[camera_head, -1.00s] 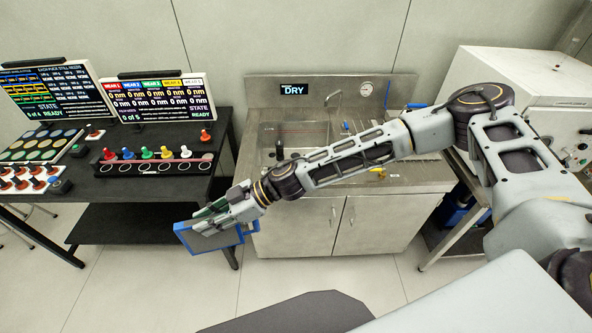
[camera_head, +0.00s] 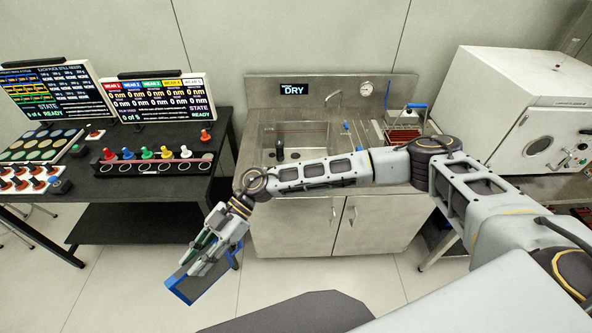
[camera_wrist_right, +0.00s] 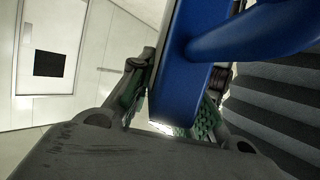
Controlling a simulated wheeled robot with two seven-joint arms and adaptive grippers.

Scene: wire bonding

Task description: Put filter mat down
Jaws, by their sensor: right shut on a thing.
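A blue-framed flat panel, which I take to be the filter mat (camera_head: 189,287), hangs tilted in my right gripper (camera_head: 207,256) in the head view. It is in the air over the floor, in front of the gap between the black table and the sink cabinet. In the right wrist view the blue frame (camera_wrist_right: 182,75) is clamped between the green-padded fingers, and a blue handle (camera_wrist_right: 262,28) sticks out from it. Its face is mostly hidden there. My left gripper is not in view.
The black table (camera_head: 120,228) at left bears screens, colored pegs and trays. The steel sink cabinet (camera_head: 290,226) is in the middle, with its basin (camera_head: 305,134) and a reddish tray with a blue handle (camera_head: 405,135) at its right. A white oven (camera_head: 510,95) stands at right.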

